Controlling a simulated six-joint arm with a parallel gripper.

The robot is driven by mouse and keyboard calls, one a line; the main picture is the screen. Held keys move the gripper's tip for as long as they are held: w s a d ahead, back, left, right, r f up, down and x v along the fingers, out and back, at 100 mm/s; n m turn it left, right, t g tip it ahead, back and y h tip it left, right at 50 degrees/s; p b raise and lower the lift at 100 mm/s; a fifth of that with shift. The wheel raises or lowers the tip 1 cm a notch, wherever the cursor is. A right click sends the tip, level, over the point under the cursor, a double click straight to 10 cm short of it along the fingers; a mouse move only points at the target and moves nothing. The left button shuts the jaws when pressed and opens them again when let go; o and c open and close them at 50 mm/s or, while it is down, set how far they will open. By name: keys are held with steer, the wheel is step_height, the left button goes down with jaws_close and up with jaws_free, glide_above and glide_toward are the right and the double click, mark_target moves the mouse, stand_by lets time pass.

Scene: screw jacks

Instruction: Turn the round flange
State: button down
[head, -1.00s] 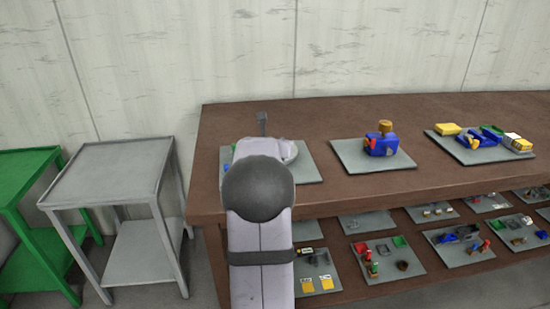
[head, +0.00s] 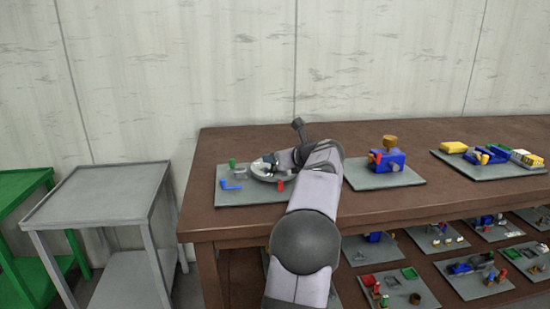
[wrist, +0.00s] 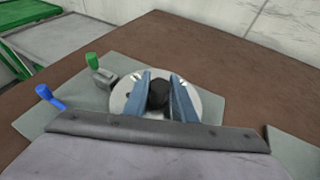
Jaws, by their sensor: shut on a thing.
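The round flange (wrist: 207,104) is a pale disc with small slots and a dark round knob (wrist: 158,94) at its middle, in the wrist view. It lies over the left grey mat on the table. My gripper (wrist: 161,80) has its two blue-grey fingers on either side of the dark knob, shut on it. In the head view the flange (head: 259,171) shows as a pale disc, partly hidden by my gripper (head: 272,162) and wrist.
Around the flange on the left mat (head: 245,197) are a blue piece (head: 231,185), a green piece (head: 233,163) and a red piece (head: 281,186). Mats with a blue assembly (head: 388,160) and yellow blocks (head: 454,147) lie to the right. A grey stand (head: 100,190) is at left.

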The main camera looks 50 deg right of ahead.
steer(key=n+y+p, duration=0.1)
steer(key=n+t+y+p, duration=0.1)
steer(key=p, duration=0.1)
steer(key=shift+d+r, duration=0.15)
steer(key=shift+r, duration=0.25)
steer(key=n+y+p, duration=0.2)
steer(key=p, duration=0.3)
steer(key=shift+r, duration=0.1)
steer(key=shift+y+p, duration=0.4)
steer(key=shift+p, duration=0.25)
steer(key=shift+n+y+p, duration=0.3)
steer(key=shift+n+p, duration=0.1)
steer(key=shift+p, duration=0.45)
steer(key=shift+f+n+y+p, duration=0.3)
steer(key=shift+p, duration=0.25)
steer(key=c, duration=1.5)
jaws_free()
steer(key=shift+f, duration=0.15)
steer(key=shift+o, duration=0.2)
